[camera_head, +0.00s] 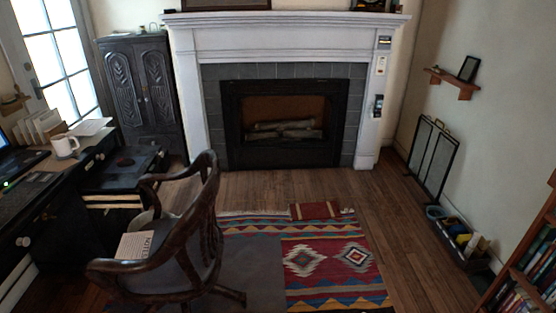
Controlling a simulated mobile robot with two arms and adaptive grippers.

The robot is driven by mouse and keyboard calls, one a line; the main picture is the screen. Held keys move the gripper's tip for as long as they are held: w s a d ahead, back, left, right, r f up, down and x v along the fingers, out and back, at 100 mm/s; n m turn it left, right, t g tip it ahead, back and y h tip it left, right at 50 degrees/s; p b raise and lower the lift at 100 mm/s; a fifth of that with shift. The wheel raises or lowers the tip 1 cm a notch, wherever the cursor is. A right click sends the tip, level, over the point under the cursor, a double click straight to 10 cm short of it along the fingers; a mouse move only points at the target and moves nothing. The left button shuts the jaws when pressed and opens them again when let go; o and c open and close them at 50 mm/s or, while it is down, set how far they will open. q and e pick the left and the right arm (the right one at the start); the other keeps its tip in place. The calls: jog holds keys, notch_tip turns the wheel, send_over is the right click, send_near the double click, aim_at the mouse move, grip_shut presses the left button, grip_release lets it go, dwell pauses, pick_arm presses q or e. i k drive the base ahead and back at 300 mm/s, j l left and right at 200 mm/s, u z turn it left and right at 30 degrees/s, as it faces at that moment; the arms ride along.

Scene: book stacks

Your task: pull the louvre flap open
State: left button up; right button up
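Neither of my grippers is in view. I cannot pick out a louvre flap for certain. Small fixtures sit on the right pillar of the white fireplace surround (286,38): a dark-and-light one (384,42) at the top, a pale plate (381,65) below it, and a dark one (377,105) lower down. They are too small to tell if any is a flap, or open or shut.
A wooden armchair (207,215) stands front left on a patterned rug (330,262), beside a dark desk (75,195). A dark cabinet (143,90) stands left of the fireplace. A folding screen (433,158), a box (460,240) and a bookcase (520,265) line the right wall.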

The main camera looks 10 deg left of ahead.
aim_at(321, 155)
jog(key=i+z, duration=0.4)
jog(key=i, duration=0.8)
jog(key=i+u, duration=0.2)
jog(key=i, duration=0.35)
jog(key=i+u, duration=0.15)
jog(key=i, duration=0.45)
jog(key=i+u, duration=0.2)
jog(key=i, duration=0.35)
jog(key=i+l+u, duration=0.15)
jog(key=i, duration=0.4)
jog(key=l, duration=0.1)
